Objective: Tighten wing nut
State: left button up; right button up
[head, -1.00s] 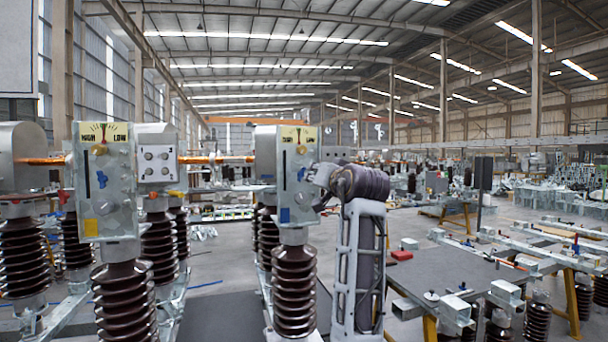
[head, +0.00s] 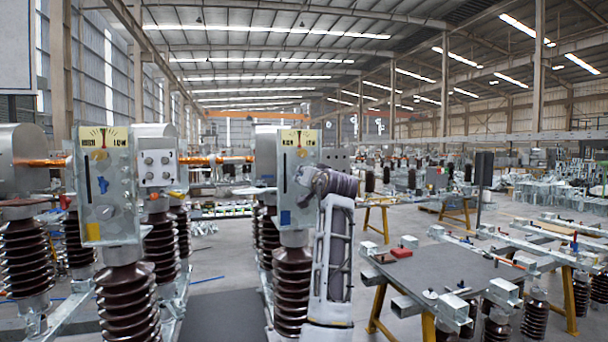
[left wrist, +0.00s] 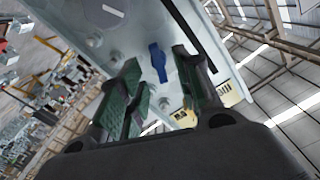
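The blue wing nut (left wrist: 158,62) sits on the pale metal face of an isolator's box (left wrist: 125,30) in the left wrist view. It lies between the two green-padded fingers of my left gripper (left wrist: 159,60), with a gap on each side. The gripper is open; whether its tips reach past the wing nut is hard to tell. In the head view my left gripper (head: 308,180) is at the front of the right-hand box (head: 296,207) and hides the wing nut there. My right gripper is not in view.
A second box (head: 107,205) with a HIGH/LOW dial stands at left on a brown ribbed insulator (head: 125,295). Another insulator (head: 292,290) supports the right-hand box beside my arm.

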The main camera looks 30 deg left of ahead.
pick_arm(q)
jog(key=shift+x, duration=1.25)
jog(key=shift+c, duration=0.3)
grip_shut()
